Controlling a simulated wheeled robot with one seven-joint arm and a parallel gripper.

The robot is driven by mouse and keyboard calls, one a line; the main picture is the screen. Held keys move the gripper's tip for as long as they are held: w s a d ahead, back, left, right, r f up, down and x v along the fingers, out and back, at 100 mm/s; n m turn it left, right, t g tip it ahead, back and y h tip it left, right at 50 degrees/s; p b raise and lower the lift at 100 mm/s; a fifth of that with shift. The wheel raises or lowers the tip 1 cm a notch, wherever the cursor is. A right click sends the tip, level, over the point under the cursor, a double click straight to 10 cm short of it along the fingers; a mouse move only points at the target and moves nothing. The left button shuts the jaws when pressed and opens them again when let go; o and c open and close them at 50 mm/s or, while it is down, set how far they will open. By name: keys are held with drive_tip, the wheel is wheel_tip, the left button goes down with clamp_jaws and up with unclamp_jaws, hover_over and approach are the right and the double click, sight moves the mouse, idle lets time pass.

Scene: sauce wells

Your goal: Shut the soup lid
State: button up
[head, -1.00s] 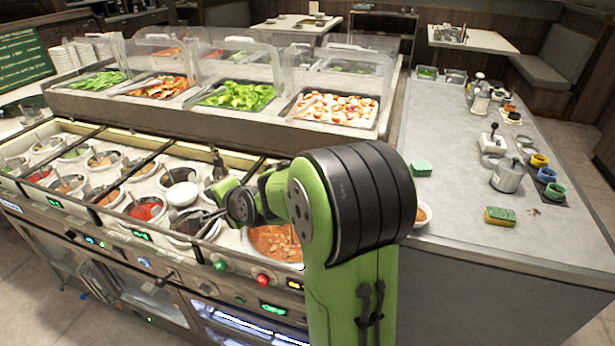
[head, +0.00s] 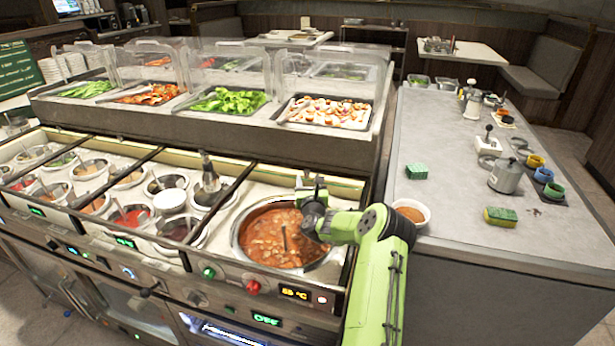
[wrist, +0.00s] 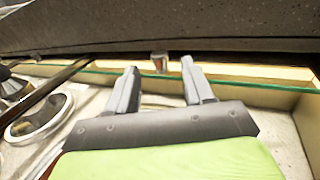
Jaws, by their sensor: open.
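The soup well (head: 262,252) is an open round pot of orange-red soup with a ladle handle standing in it. No cover lies over the soup. In the wrist view a thin green-edged strip (wrist: 240,82), like a glass edge, runs along the back of the well; it may be the soup lid's edge, but I cannot tell. A small metal knob or tab (wrist: 160,62) shows beyond it. My gripper (head: 312,181) is above the rear right part of the soup well. In the wrist view its fingers (wrist: 159,68) are apart and empty, pointing towards the knob.
Smaller sauce wells (head: 130,217) stand left, between dark dividers. A raised salad bar (head: 220,130) with clear guards rises behind. A small bowl (head: 411,212) sits right of the soup, beside my arm. A counter (head: 440,235) with sponges and a metal pot (head: 504,176) extends right.

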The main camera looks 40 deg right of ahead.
sight(307, 174)
drive_tip(key=shift+x, duration=1.8)
drive_tip(key=shift+c, duration=0.5)
clamp_jaws()
